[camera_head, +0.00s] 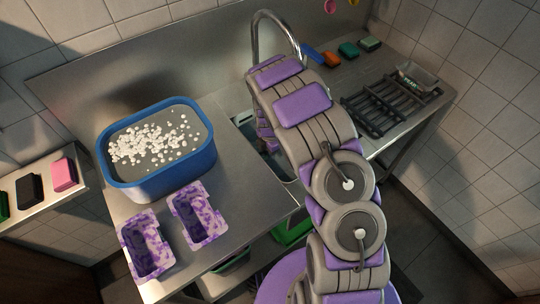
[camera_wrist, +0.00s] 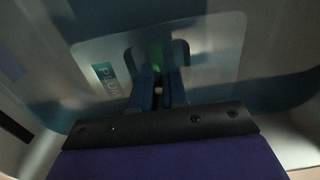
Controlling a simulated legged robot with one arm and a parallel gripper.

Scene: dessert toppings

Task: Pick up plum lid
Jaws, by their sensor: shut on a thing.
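The plum lid (camera_wrist: 215,50) shows in the wrist view as a pale, see-through rounded panel with a teal label (camera_wrist: 105,77) reading "PLUM". My gripper (camera_wrist: 157,92) is in front of its middle, its two dark blue fingers shut on the lid's central grip. The grip is mostly hidden between the fingers, and a green patch shows just beyond them. In the head view my arm reaches down toward the sink (camera_head: 246,122), and the gripper and lid are hidden behind it. I cannot tell whether the lid touches anything below.
A blue tub (camera_head: 163,187) of water with white floating bits stands left. Two purple marbled trays (camera_head: 149,262) (camera_head: 201,230) sit in front of it. A dark rack (camera_head: 385,112) with a clear labelled piece (camera_head: 418,77) lies right. The faucet (camera_head: 273,14) rises behind my arm.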

